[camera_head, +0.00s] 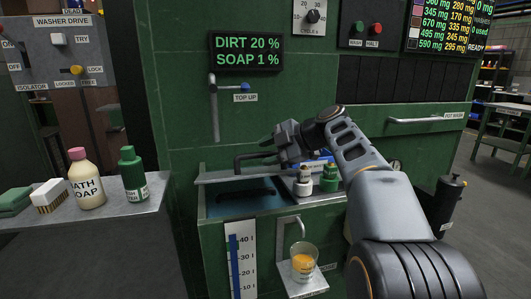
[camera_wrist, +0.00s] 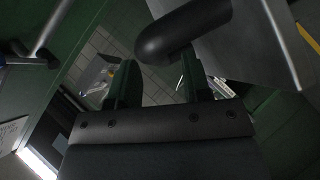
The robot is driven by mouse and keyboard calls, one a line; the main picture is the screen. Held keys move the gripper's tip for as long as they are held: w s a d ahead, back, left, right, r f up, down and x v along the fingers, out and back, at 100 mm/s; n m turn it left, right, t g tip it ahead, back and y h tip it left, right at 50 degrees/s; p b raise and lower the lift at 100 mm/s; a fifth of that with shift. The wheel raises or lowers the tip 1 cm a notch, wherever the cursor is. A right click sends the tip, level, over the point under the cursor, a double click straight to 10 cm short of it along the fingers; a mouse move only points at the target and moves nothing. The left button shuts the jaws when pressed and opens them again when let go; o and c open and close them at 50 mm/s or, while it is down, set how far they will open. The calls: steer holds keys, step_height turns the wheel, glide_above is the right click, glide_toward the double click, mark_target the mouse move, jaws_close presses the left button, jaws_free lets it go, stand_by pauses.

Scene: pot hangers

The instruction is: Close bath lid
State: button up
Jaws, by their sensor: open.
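The bath (camera_head: 222,211) is an opening in the top of the green machine, with dark blue liquid showing, so it is at least partly uncovered. A thin grey lid (camera_head: 225,177) shows nearly edge-on above its back edge, with a dark bar handle (camera_head: 252,157). My gripper (camera_head: 281,137) is above the lid, by the right end of the handle. In the wrist view my open fingers (camera_wrist: 158,85) are apart, with the handle's rounded dark end (camera_wrist: 178,32) close ahead and the grey lid plate (camera_wrist: 250,40) at right. I cannot tell whether the handle lies between the fingers.
A small white bottle (camera_head: 304,184) and a green bottle (camera_head: 329,180) stand right of the bath. A cup of orange liquid (camera_head: 303,262) sits on a front shelf. A tap (camera_head: 214,110) hangs behind the bath. A side counter (camera_head: 100,215) holds bath soap (camera_head: 87,185) and other items.

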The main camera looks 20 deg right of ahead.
steer(key=p+v, duration=0.3)
steer(key=v, duration=1)
